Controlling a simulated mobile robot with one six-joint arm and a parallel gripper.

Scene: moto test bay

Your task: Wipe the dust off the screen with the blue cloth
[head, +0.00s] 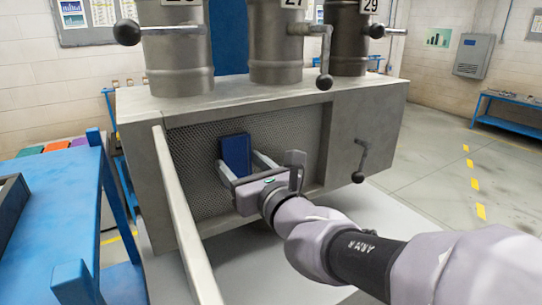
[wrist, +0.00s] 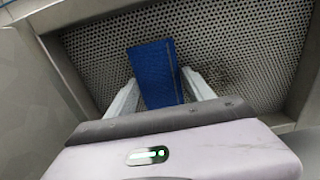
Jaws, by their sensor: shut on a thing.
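The screen (head: 292,132) is a grey perforated mesh panel set into the front of a metal cabinet; it also fills the back of the wrist view (wrist: 100,50). The blue cloth (head: 236,154) looks like a flat, upright block and is between the fingers of my gripper (head: 240,164). In the wrist view the cloth (wrist: 158,72) stands in front of the mesh; whether it touches the mesh I cannot tell. My gripper (wrist: 160,86) is shut on the cloth. A dark, smudged patch of dust (wrist: 226,72) shows on the mesh right of the cloth.
The cabinet's frame (head: 350,130) borders the screen, with a crank handle (head: 358,172) on its right. A hinged-looking metal panel (head: 180,210) juts forward at the left. Metal cylinders with levers (head: 276,45) stand on top. A blue table (head: 55,200) is at the left.

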